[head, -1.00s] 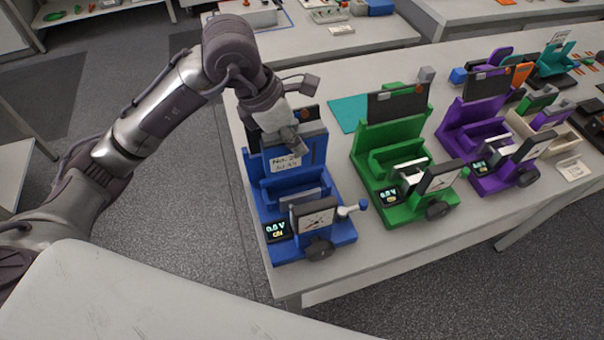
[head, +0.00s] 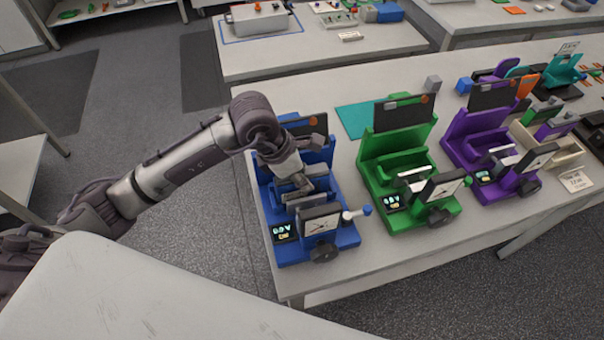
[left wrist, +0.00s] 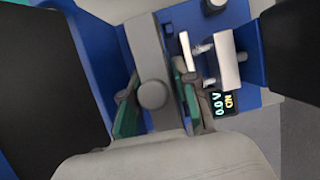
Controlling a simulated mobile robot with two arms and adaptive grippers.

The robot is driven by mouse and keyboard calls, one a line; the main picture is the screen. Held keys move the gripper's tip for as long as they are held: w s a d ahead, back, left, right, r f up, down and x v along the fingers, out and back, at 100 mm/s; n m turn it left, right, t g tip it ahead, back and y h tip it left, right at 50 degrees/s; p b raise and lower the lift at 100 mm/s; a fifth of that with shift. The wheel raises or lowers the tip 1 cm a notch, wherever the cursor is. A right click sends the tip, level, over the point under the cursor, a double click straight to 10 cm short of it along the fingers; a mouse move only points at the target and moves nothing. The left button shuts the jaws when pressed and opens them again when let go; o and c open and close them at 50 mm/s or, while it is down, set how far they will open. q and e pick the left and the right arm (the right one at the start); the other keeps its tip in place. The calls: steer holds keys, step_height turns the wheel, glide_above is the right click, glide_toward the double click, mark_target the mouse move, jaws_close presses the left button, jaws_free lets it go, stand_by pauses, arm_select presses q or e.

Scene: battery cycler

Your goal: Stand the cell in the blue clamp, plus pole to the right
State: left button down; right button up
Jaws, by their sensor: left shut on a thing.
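The blue clamp (head: 345,238) stands at the near left end of the bench, with a dial on its front and a small screen reading 0.0 V. My left gripper (head: 300,188) is down inside it, between the tall back plate and the dial. In the left wrist view, my left gripper (left wrist: 158,108) is shut on the grey cell (left wrist: 147,50), with green pads on either side. A round grey part shows on the cell between the pads. The blue wall (left wrist: 88,50) lies beside it. Pole markings and the cell's lower end cannot be made out. My right gripper is out of view.
A green clamp (head: 385,207) and a purple clamp (head: 470,150) stand to the right on the same bench. A teal mat (head: 352,118) lies behind. In the left wrist view, a pale block with metal pins (left wrist: 228,60) sits close right of the gripper.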

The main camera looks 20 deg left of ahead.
arm_select(q)
steer(key=shift+w+f, duration=0.1)
steer(key=c, duration=0.9)
jaws_free()
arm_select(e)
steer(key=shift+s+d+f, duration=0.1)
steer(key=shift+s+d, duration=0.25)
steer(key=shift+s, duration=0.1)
arm_select(q)
steer(key=shift+r, duration=0.2)
steer(key=shift+a+r, duration=0.15)
steer(key=shift+r, duration=0.15)
steer(key=b+v, duration=0.2)
steer(key=v, duration=0.8)
steer(key=shift+r, duration=0.25)
steer(key=shift+s+a+r, duration=0.15)
steer(key=shift+s+r, duration=0.15)
steer(key=shift+r, duration=0.05)
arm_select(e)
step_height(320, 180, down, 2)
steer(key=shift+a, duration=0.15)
